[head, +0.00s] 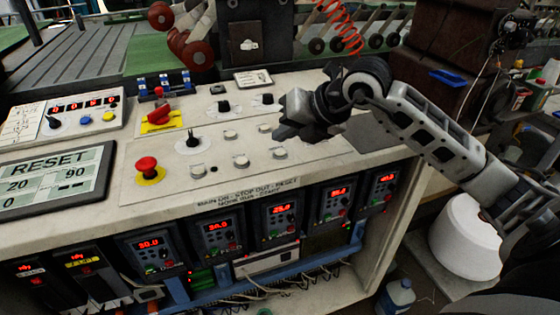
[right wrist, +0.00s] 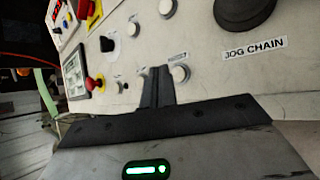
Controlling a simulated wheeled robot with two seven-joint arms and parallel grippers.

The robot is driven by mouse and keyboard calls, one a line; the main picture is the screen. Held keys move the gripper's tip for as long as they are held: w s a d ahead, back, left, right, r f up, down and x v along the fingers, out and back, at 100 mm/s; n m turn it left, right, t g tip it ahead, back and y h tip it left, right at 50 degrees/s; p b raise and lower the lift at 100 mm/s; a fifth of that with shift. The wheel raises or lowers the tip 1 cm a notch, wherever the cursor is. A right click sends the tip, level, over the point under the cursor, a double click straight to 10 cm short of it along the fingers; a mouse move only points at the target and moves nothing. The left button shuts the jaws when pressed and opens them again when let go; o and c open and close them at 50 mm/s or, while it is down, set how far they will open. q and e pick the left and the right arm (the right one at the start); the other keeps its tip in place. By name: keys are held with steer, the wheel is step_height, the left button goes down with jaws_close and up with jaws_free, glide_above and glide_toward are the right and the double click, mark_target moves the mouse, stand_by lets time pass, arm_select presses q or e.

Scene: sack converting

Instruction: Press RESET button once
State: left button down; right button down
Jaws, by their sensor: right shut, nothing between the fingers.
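My right gripper (head: 284,131) is over the right part of the sloped control panel (head: 330,158), its fingers shut and empty. In the right wrist view the closed fingers (right wrist: 158,72) point at the panel, close to a round white button (right wrist: 180,73). I cannot tell whether they touch it. Several white buttons, such as one at the front (head: 198,171), sit in rows on the panel. Their small labels are too small to read, so I cannot tell which button is RESET. A display (head: 55,180) at the left reads RESET, 20 and 90. My left gripper is not in view.
A red mushroom button (head: 147,166) on a yellow base and a red-handled switch (head: 160,115) stand left on the panel. Black knobs (head: 190,138) rise among the buttons. Lit controllers (head: 282,209) fill the cabinet below.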

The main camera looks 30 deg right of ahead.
steer(key=shift+f, duration=0.5)
arm_select(q)
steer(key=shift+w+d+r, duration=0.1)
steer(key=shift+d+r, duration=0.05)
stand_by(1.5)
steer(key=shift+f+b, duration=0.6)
steer(key=shift+b, duration=0.15)
arm_select(e)
steer(key=shift+f, duration=0.4)
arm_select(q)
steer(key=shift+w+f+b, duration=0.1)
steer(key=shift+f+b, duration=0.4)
arm_select(e)
steer(key=shift+f, duration=0.45)
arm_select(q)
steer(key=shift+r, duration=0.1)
arm_select(e)
steer(key=shift+r, duration=0.1)
arm_select(q)
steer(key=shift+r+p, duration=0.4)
steer(key=shift+p, duration=0.15)
arm_select(e)
steer(key=shift+r, duration=0.75)
